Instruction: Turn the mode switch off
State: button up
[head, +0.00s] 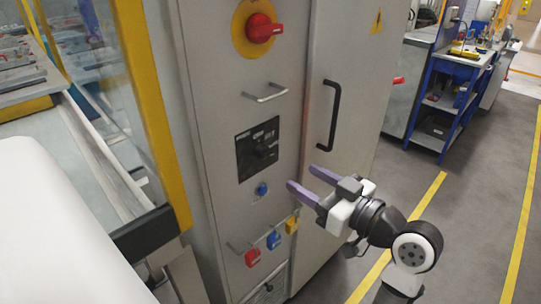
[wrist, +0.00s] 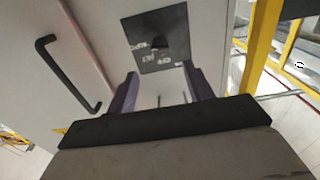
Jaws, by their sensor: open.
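The mode switch (head: 262,149) is a dark knob on a black square panel (head: 245,165) with white lettering, on the front of a grey cabinet. The panel also shows upside down in the wrist view (wrist: 150,55), ahead of the fingers. The lettering and the knob's setting are too small to read. My gripper (head: 302,178) is open and empty, its purple fingers pointing at the cabinet front, right of and slightly below the panel in the head view. In the wrist view my gripper (wrist: 160,90) has its fingers spread, with the panel beyond the gap, apart from them.
A red rotary switch (head: 262,28) on a yellow disc is above. A metal handle (head: 265,94) is between it and the panel. A blue button (head: 262,189) and hanging padlocks (head: 273,240) are below. A black door handle (head: 331,115) is right. A yellow post (head: 155,100) stands left.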

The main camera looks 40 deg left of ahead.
aim_at(264, 153)
jog(key=a, duration=0.3)
jog(key=a+p, duration=0.1)
jog(key=a, duration=0.3)
jog(key=w+a+p, duration=0.1)
jog(key=a, duration=0.3)
jog(key=c, duration=0.9)
